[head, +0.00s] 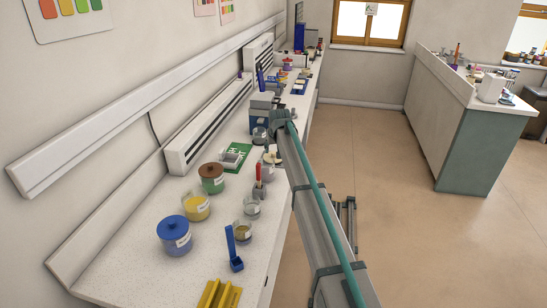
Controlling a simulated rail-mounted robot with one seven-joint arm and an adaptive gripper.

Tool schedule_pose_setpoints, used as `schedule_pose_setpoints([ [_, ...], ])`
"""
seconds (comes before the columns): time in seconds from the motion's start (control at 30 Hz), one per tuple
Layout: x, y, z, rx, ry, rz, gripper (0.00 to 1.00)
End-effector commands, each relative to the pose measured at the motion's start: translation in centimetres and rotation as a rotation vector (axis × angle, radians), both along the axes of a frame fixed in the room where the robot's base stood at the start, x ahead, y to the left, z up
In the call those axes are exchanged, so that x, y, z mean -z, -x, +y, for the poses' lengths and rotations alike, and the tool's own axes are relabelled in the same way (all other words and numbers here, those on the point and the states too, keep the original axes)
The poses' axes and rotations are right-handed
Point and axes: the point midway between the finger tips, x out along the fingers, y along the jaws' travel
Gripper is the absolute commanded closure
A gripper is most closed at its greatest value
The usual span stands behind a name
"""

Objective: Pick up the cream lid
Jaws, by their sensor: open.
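I cannot make out a cream lid for certain in the head view. A jar with a blue lid (172,224), a jar of yellow material (196,209) and a jar with a brown lid (212,171) stand on the left of the white bench. A small pale jar (269,165) stands farther along, close to my arm, and its top is unclear. My arm reaches from the bottom right up to a joint above the bench's front edge. My gripper does not show beyond that joint.
Small glass jars (243,229), a blue scoop (235,255) and a yellow rack (219,294) are at the near end of the bench (130,268). A green mat (236,153) lies farther back. Clear floor (365,140) separates a second counter (440,120) at right.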

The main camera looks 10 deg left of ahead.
Motion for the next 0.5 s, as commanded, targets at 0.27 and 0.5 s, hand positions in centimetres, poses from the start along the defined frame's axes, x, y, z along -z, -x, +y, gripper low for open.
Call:
schedule_pose_setpoints([
  [0.27,1.3,-1.5,0.2,0.000,0.001,0.002,0.50],
  [0.5,3.9,-3.2,0.6,0.000,0.000,0.001,0.50],
])
